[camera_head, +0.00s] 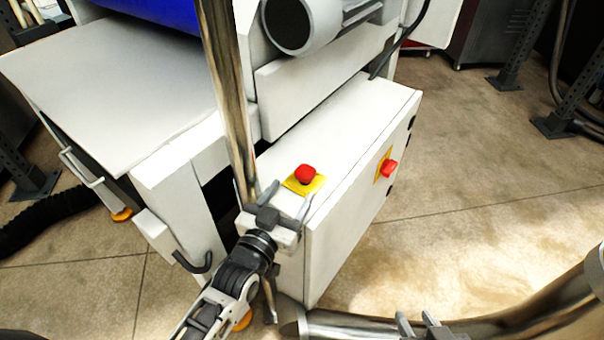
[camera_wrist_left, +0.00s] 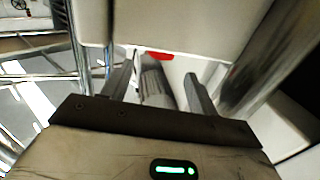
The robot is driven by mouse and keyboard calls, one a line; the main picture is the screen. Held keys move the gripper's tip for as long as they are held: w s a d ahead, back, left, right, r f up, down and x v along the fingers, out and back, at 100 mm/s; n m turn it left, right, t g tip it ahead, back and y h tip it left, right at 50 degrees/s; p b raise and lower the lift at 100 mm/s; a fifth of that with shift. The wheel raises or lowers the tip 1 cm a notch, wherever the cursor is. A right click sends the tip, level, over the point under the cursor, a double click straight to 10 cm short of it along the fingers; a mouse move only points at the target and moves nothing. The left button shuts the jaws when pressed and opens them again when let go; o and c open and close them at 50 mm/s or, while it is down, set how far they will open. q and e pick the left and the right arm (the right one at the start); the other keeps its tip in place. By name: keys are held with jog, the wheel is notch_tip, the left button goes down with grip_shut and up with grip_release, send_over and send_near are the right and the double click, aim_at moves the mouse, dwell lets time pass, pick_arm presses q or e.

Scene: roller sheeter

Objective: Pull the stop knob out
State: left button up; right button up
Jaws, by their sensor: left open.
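A red stop knob (camera_head: 305,174) sits on a yellow plate (camera_head: 293,186) on top of the white cabinet (camera_head: 340,130). A second red knob (camera_head: 389,168) is on a yellow plate on the cabinet's side face. My left gripper (camera_head: 293,190) is open just in front of the top knob, its fingers pointing toward it and apart from it. In the left wrist view, a red patch (camera_wrist_left: 160,56) shows beyond and between the open fingers (camera_wrist_left: 160,85). My right gripper (camera_head: 416,318) is at the bottom edge, its two fingertips apart and its body cut off.
A shiny metal bar (camera_head: 230,90) stands upright just left of the top knob. The machine's white table (camera_head: 110,85) is at the left, and a white cylindrical housing (camera_head: 300,22) is behind the cabinet. The floor (camera_head: 480,180) right of the cabinet is clear.

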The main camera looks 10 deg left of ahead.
aim_at(301, 177)
pick_arm(q)
jog(key=w, duration=0.3)
jog(key=w+d, duration=0.1)
jog(key=w, duration=0.2)
jog(key=shift+w+d, duration=0.1)
jog(key=shift+w, duration=0.1)
grip_shut()
jog(key=shift+r+p, duration=0.65)
jog(key=shift+p, duration=0.05)
grip_release()
jog(key=shift+s+f, duration=0.1)
jog(key=shift+s, duration=0.05)
